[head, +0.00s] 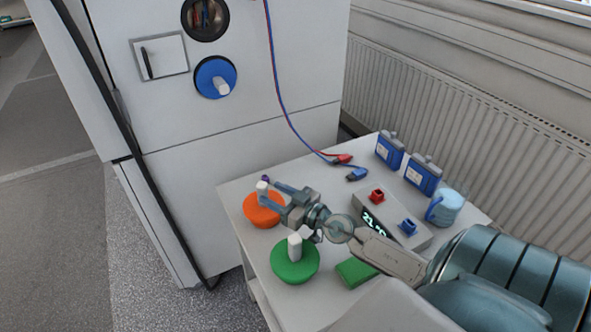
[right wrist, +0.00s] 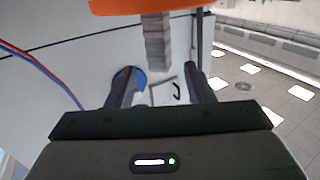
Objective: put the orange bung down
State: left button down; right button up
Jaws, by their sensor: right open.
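The orange bung (head: 260,212) stands upright on the table (head: 244,190), near its far left corner, with its pale handle (head: 262,187) up. In the head view my right gripper (head: 272,184) is at this handle, with its jaws open. In the right wrist view the bung's orange disc (right wrist: 150,6) shows at the top edge and its handle (right wrist: 157,40) points between my open right fingers (right wrist: 160,80). Clear space shows between the handle and both fingers there. Part of the disc is hidden by the gripper in the head view. My left gripper is not in view.
A green bung (head: 294,265) stands close by, beside a green block (head: 357,272). A grey meter (head: 405,232), blue packs (head: 422,175) and a mug (head: 446,207) fill the right side. The cabinet has an open port (head: 205,17) and a blue bung (head: 211,77). Cables (head: 285,112) hang down.

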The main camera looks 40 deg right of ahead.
jog(key=b+v, duration=0.3)
jog(key=v, duration=0.4)
jog(key=shift+b, duration=0.4)
jog(key=shift+s, duration=0.1)
